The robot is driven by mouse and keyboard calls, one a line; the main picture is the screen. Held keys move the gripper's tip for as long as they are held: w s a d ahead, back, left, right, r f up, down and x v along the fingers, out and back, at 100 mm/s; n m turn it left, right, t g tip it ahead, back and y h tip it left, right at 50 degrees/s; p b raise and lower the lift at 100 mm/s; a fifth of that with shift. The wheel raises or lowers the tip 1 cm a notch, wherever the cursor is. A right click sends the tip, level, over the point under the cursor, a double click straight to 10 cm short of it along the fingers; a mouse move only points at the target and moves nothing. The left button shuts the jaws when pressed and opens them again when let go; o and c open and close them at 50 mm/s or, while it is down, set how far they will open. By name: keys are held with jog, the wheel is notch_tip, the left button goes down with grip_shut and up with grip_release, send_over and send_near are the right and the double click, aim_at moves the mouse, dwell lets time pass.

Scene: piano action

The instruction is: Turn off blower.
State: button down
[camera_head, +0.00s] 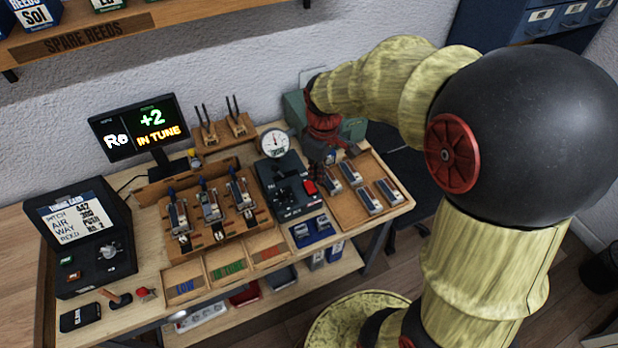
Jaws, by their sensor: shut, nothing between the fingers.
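A dark box with a round white dial gauge (275,143) at its back stands right of centre on the bench; it looks like the blower unit (280,190). A red switch (310,187) sits on its right side. Whether the switch is on or off is too small to tell. My gripper (322,158) is shut and empty, just above and behind the red switch, over the unit's back right edge. It seems apart from the switch. My wrist and gripper hide part of what lies behind.
A wooden tray (358,216) with several metal reeds lies right of the unit. A rack of reed fixtures (210,212) stands left. A monitor (138,128) reads "+2 IN TUNE". A green box (353,128) is behind my gripper. A dark console (80,235) stands far left.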

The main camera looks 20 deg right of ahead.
aim_at(308, 184)
jog(key=w+d+n, duration=0.1)
jog(key=w+n, duration=0.6)
jog(key=n, duration=0.4)
jog(key=shift+w+d+f+n+t, duration=0.3)
jog(key=shift+w+n+t, duration=0.05)
jog(key=shift+n+t, duration=0.05)
jog(key=f, duration=0.4)
jog(key=w+f+b, duration=0.1)
jog(key=f, duration=0.4)
jog(key=f+b, duration=0.1)
jog(key=f, duration=0.3)
jog(key=shift+w+f, duration=0.35)
jog(key=shift+f, duration=0.05)
